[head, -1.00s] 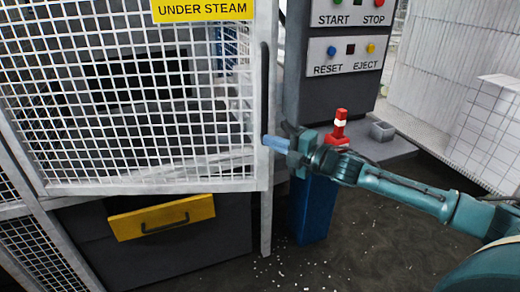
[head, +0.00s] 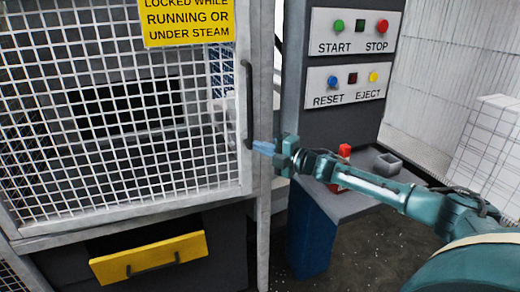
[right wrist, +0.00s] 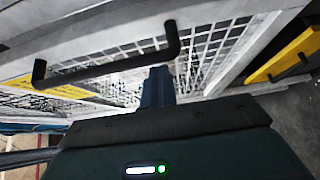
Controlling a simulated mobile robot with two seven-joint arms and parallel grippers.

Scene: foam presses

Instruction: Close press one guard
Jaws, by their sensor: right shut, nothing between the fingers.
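The press guard (head: 130,213) is a pale framed mesh door at the left of the head view. It stands close to its frame post (head: 265,80); I cannot tell if it is fully closed. Its dark upright handle (head: 248,105) is on the door's right edge and also shows in the right wrist view (right wrist: 110,62). My right gripper (head: 263,147) is shut and empty, its pale blue fingertips by the handle's lower end. The fingers (right wrist: 157,88) point at the mesh door in the wrist view; I cannot tell if they touch it. My left gripper is not in view.
A control column (head: 350,60) with START, STOP, RESET and EJECT buttons stands right of the guard. A ledge with a grey open box (head: 388,164) and a red item (head: 345,150) lies behind my arm. A yellow drawer front (head: 150,258) is below the guard.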

